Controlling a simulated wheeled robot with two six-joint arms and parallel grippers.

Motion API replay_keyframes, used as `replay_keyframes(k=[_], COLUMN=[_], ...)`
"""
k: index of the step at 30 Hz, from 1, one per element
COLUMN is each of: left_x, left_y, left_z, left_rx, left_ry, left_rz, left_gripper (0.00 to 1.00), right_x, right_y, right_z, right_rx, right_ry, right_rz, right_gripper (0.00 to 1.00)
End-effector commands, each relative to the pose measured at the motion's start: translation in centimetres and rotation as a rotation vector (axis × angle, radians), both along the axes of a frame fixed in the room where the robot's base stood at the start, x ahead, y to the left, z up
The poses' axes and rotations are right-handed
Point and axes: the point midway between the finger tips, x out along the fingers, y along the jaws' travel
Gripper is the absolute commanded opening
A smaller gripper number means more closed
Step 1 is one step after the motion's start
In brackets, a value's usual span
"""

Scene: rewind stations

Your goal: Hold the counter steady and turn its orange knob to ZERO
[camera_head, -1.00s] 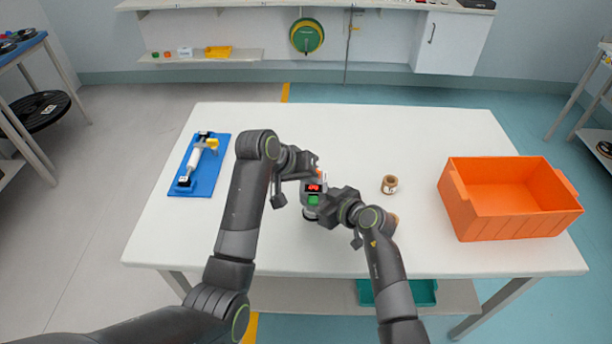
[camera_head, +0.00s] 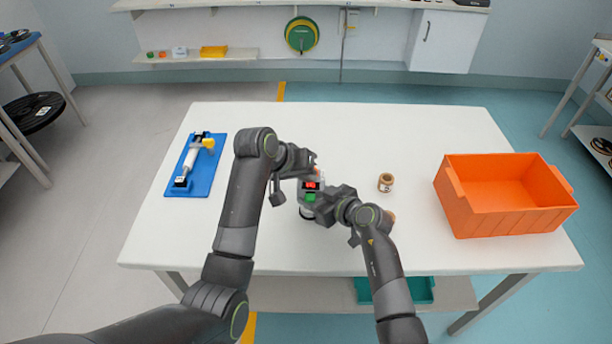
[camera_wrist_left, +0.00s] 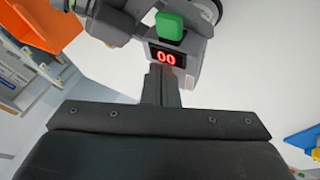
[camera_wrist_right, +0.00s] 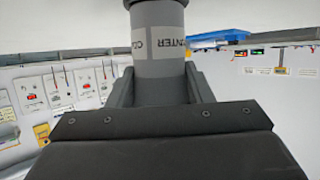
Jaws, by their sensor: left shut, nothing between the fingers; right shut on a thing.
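The counter (camera_head: 311,197) is a small grey upright device on the white table, with a green block and a red lit display. In the left wrist view the display (camera_wrist_left: 166,58) shows red digits that look like 00, below the green block (camera_wrist_left: 169,26). My right gripper (camera_wrist_right: 160,95) is shut on the counter's grey cylindrical body, which bears a label (camera_wrist_right: 160,47) partly reading COUNTER. My left gripper (camera_wrist_left: 161,72) is shut and empty, its fingertips close to the display side. A small orange spot, perhaps the knob (camera_head: 317,171), shows beside the left gripper; the rest is hidden.
A blue board (camera_head: 207,178) with a white roller lies at the table's left. A small brown jar (camera_head: 386,182) stands right of the counter. A large orange bin (camera_head: 470,222) stands at the right. The table's back middle is clear.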

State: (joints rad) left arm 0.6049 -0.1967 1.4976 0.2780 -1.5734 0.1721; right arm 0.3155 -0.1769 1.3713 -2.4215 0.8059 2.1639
Motion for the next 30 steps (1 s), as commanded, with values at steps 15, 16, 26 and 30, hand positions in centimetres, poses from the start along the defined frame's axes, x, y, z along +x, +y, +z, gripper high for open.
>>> replay_keyframes(k=[15,16,26,30], left_x=[0.7,0.5,-2.0,-2.8], left_y=[0.6,0.8,3.9,4.9], left_z=[1.6,2.0,7.1,8.6], left_rx=[-0.001,-0.001,0.002,0.002], left_ry=[-0.014,-0.013,-0.01,-0.007], left_rz=[0.007,0.006,0.003,0.003], left_gripper=[0.0,0.0,0.0,0.0], right_x=[-0.2,-0.2,-0.1,-0.1], right_y=[0.3,0.3,0.2,0.2], right_z=[0.0,0.0,0.0,0.1], right_rx=[0.003,0.002,0.002,0.002], right_ry=[0.003,0.002,0.001,0.001], right_rz=[0.008,0.008,0.006,0.005], right_gripper=[0.21,0.19,0.19,0.19])
